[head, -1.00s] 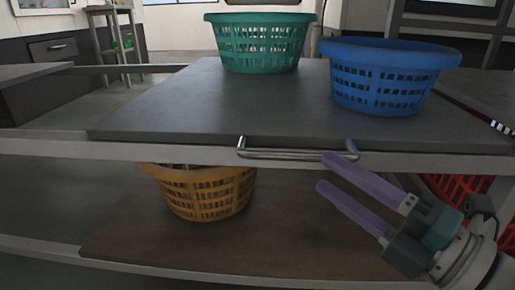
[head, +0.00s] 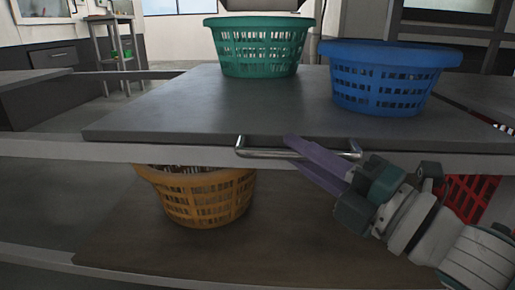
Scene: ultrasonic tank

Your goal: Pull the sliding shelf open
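The sliding shelf (head: 190,110) is a dark grey board with a metal bar handle (head: 262,154) on its front edge. My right gripper (head: 291,150) comes in from the right, with its two purple fingers at the right half of the handle. The fingers overlap the bar in the picture and look close together. Whether the bar lies between them, and whether they grip it, I cannot tell. My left gripper is not in view.
A green basket (head: 258,55) and a blue basket (head: 385,85) stand on the shelf. An orange basket (head: 205,198) stands on the lower board (head: 300,245), and a red basket (head: 470,195) shows at the right behind my arm.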

